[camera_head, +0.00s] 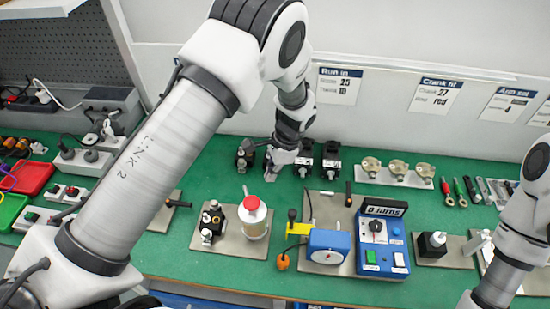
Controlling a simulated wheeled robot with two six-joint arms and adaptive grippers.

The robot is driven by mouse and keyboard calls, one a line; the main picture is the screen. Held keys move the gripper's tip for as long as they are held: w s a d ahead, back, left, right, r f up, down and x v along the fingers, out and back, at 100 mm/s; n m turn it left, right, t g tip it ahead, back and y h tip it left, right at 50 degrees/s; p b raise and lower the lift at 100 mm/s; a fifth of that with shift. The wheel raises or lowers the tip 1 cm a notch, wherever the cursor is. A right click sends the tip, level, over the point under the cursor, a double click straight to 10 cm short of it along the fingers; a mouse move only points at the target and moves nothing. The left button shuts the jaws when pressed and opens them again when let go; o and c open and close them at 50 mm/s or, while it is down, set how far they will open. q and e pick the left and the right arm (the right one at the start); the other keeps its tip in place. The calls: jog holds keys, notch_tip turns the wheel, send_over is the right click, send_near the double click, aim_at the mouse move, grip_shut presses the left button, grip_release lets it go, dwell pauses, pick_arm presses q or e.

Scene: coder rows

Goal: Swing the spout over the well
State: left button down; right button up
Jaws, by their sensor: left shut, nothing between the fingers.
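My left gripper (271,176) is shut and empty at the back of the green bench, beside a row of small black devices. A white bottle with a red cap (254,214) stands upright on a grey plate in front of it, apart from the gripper. A thin pale piece (246,192) sticks up at the bottle's left; I cannot tell if it is the spout. A black fixture with light round parts (212,222) stands left of the bottle. I cannot make out the well for certain. My right arm enters at the right, and its gripper is out of view.
Right of the bottle stand a blue box with a yellow arm (327,246) and a blue control box (383,240). A black block with a white top (432,244) is farther right. Red and green trays (31,178) lie far left. Small black devices (331,160) line the back.

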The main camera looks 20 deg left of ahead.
pick_arm(q)
jog(key=s+a+f+p, duration=0.2)
jog(key=a+f, duration=0.1)
jog(key=a, duration=0.1)
jog(key=shift+s+f, duration=0.25)
jog(key=shift+f, duration=0.15)
jog(key=shift+s+a, duration=0.1)
jog(key=shift+s, duration=0.05)
